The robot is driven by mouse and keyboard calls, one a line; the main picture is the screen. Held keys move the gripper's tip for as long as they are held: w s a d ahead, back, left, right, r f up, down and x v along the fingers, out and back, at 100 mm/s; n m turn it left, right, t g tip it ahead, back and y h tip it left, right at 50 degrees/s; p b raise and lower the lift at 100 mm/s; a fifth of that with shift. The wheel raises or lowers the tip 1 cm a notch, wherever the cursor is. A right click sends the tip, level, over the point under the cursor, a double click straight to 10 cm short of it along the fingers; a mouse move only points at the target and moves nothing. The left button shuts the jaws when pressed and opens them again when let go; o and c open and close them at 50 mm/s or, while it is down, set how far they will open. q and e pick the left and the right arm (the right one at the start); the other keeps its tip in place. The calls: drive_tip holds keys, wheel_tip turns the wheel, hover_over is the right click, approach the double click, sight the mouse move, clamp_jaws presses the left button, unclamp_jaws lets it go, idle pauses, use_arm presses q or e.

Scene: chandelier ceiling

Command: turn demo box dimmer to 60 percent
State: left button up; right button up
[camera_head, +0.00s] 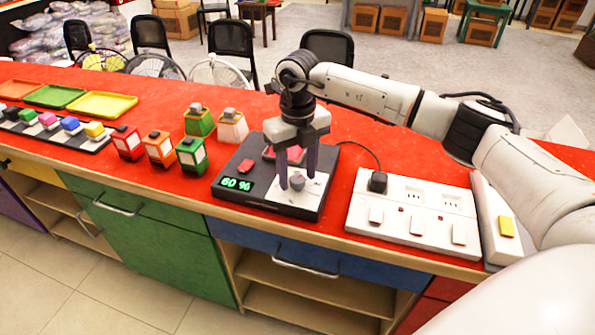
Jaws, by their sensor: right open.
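The demo box (228,198) is a black unit on the red counter. Its green display (238,184) shows a two-digit percentage that looks like 60 %, though the first digit is hard to read. A grey dimmer knob (297,184) sits on a white plate at the box's front right. My right gripper (297,179) points down over the box, open, with its dark fingers on either side of the knob. I cannot tell whether they touch it. A red rocker switch (246,166) is above the display. Another red part behind the fingers is partly hidden. My left gripper is not in view.
A white socket panel (410,213) with a black plug (378,181) is right of the box, beside a panel with a yellow switch (506,227). Several small coloured switch blocks (159,148) stand to the left. Coloured trays (103,104) lie farther left. Chairs and fans are behind the counter.

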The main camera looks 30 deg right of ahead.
sight(297, 179)
drive_tip(key=shift+r, duration=0.1)
wheel_tip(297, 179, up, 10)
drive_tip(key=b, duration=0.1)
idle(0.3)
